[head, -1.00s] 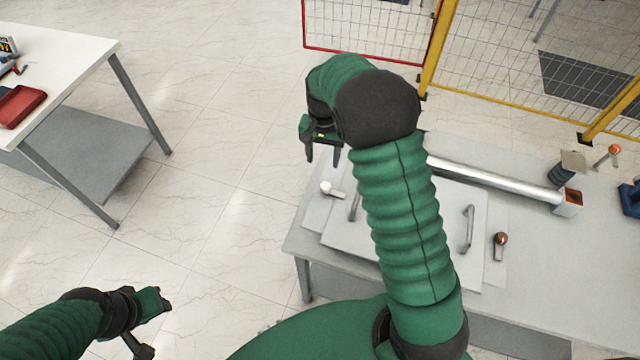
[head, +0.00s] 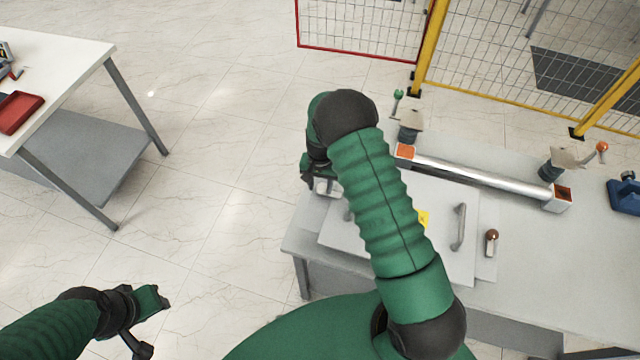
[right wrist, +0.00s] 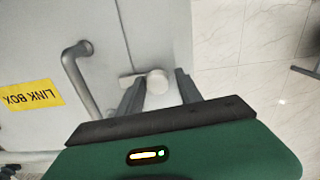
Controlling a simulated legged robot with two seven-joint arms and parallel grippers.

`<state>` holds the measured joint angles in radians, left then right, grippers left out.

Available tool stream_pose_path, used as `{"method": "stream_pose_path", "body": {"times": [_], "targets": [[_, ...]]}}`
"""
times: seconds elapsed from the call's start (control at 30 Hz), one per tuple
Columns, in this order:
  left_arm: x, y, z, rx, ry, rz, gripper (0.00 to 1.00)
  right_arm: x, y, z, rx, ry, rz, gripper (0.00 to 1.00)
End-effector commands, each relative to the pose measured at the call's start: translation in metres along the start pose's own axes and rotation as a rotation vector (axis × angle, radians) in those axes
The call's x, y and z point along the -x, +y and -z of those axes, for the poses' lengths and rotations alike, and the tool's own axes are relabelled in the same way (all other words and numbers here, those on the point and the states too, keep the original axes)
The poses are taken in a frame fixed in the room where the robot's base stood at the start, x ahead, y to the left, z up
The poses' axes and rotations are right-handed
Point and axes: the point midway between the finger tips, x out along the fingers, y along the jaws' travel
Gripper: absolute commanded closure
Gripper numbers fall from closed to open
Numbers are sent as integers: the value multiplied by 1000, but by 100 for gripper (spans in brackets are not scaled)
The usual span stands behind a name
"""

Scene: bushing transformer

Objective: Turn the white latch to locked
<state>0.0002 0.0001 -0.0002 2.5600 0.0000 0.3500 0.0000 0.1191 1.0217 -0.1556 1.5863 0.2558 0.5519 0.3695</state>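The white latch (right wrist: 157,82) shows in the right wrist view as a round white knob on a pale arm, beside the link box lid. My right gripper (right wrist: 158,90) is open, with one finger on each side of the latch; a small gap seems to show between the knob and the fingers. In the head view the latch (head: 324,186) is mostly hidden by my right gripper (head: 322,190), which is over the table's left end. My left gripper (head: 150,310) hangs over the floor at lower left, away from the table; its fingers are unclear.
The lid (head: 458,262) has metal handles (head: 459,227) and a yellow LINK BOX label (right wrist: 32,96). A copper-knobbed latch (head: 492,240) sits to its right. A silver bar (head: 480,176) lies behind. Another table (head: 60,55) stands at far left, with open floor between.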

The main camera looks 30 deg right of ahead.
Motion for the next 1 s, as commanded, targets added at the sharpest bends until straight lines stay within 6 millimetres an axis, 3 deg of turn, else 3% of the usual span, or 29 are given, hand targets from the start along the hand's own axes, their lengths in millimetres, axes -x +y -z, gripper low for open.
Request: {"method": "stream_pose_path", "body": {"times": [0.03, 0.3, 0.57, 0.77, 0.8, 0.93, 1.0], "targets": [[0, 0, 0, 0, 0, 0, 64, 0, 0, 0, 0, 0, 0, 65], [0, 0, 0, -1, 0, 0, 64, 0, -1, 2, -1, 2, 0, 100], [-12, 0, -3, 0, 0, 0, 64, -4, 0, 3, 74, 4, 0, 100], [-8, 0, -2, 0, 0, 0, 64, 0, -1, 2, 83, 3, 0, 100], [-8, 0, -2, 0, 0, 0, 64, 0, -1, 2, 83, 3, 0, 66], [-8, 0, -2, 0, 0, 0, 64, 0, -1, 2, 83, 2, 0, 49], [-8, 0, -2, 0, 0, 0, 64, 0, -1, 1, 83, 1, 0, 47]]}}
